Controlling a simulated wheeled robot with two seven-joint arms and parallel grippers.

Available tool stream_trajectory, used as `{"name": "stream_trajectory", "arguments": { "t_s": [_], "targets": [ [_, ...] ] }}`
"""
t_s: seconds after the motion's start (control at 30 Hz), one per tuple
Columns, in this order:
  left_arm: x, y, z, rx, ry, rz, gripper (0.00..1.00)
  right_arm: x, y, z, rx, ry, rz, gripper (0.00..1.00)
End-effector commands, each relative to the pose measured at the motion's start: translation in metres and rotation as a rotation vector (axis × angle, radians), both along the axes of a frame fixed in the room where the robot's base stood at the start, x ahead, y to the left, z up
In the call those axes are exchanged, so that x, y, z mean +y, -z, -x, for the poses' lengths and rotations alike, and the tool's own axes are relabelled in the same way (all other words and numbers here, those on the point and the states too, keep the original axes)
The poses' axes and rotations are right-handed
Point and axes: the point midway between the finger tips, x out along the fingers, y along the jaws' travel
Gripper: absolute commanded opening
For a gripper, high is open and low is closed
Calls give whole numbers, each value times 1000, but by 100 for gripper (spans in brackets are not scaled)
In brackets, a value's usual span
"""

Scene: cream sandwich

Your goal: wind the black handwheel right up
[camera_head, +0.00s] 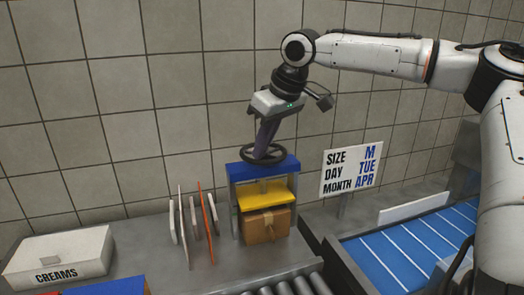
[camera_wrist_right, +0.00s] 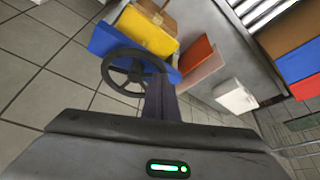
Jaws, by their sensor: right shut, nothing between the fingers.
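The black handwheel (camera_head: 273,154) lies flat on top of a small press with a blue top plate (camera_head: 284,168). Under it is a yellow plate (camera_head: 262,197), close above a brown box (camera_head: 261,226). My right gripper (camera_head: 263,154) points down at the wheel with its fingers shut and nothing held. The fingertips are at the wheel's rim or inside it; I cannot tell if they touch. In the right wrist view the handwheel (camera_wrist_right: 128,75) shows its spokes, and the shut fingers (camera_wrist_right: 163,98) overlap its rim. My left gripper is not seen.
A white box marked CREAMS (camera_head: 60,257) stands at the left. Thin upright boards (camera_head: 207,225) stand left of the press. A sign (camera_head: 350,170) and a blue conveyor (camera_head: 410,250) are at the right. Rollers (camera_head: 285,286) lie in front, and a tiled wall is behind.

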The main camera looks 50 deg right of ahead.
Motion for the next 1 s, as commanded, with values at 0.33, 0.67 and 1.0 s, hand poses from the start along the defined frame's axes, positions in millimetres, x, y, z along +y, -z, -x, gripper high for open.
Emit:
{"name": "stream_trajectory", "arguments": {
  "t_s": [0.33, 0.67, 1.0],
  "targets": [
    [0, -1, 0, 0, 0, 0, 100, -7, 8, 11, 24, 4, 0, 0],
    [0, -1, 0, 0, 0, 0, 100, -13, 9, 16, 24, 5, -3, 0],
    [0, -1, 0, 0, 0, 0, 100, -17, 10, 18, 27, 4, 0, 0]
  ]
}}
